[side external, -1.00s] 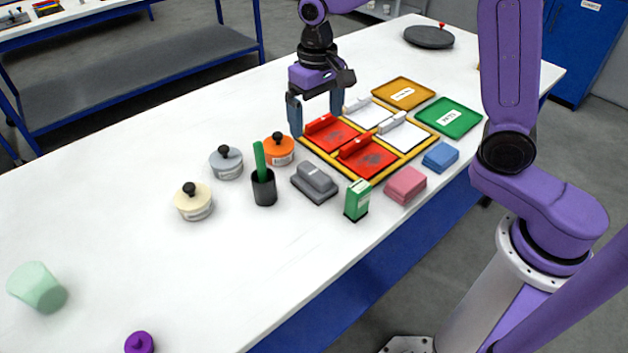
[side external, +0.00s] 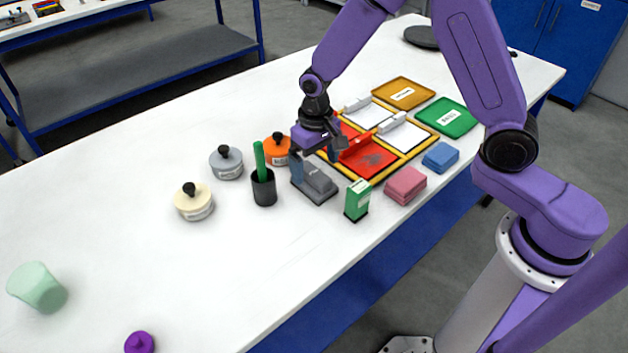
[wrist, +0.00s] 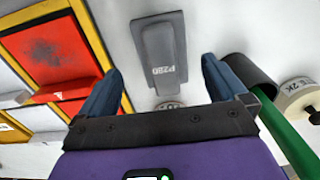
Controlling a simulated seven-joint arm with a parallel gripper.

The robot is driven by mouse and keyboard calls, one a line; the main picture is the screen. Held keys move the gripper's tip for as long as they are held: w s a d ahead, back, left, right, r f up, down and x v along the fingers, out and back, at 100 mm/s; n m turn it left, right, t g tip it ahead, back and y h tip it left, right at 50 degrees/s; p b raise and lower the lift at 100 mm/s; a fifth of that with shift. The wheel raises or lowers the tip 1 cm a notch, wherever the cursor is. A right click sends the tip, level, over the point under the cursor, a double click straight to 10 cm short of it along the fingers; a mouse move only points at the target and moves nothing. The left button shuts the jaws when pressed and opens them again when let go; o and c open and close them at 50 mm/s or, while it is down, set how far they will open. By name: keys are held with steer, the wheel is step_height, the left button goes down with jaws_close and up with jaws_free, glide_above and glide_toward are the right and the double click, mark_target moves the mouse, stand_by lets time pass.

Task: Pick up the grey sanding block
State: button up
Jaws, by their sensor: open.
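The grey sanding block (side external: 316,182) lies on the white table, with a raised grip on a wider base. In the wrist view the block (wrist: 161,52) shows the label P220 and lies ahead of and between my fingers. My gripper (side external: 314,164) is low over the far end of the block in the side view. In the wrist view my gripper (wrist: 158,88) is open, with blue fingers apart and nothing between them. I cannot tell the exact height of the fingertips above the table.
A black cup (side external: 264,190) with a green stick stands close to the left of the block. A yellow-framed tray (side external: 376,180) with red and white panels lies behind it. A green box (side external: 357,201) and pink block (side external: 406,186) are to the right.

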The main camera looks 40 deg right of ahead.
mark_target(313, 171)
steer(key=shift+w+a+f, duration=0.1)
steer(key=shift+f, duration=1.05)
steer(key=shift+w+a+f, duration=0.1)
steer(key=shift+f, duration=1)
steer(key=shift+c, duration=0.3)
steer(key=c, duration=1.1)
steer(key=shift+c, duration=0.3)
steer(key=shift+r, duration=0.1)
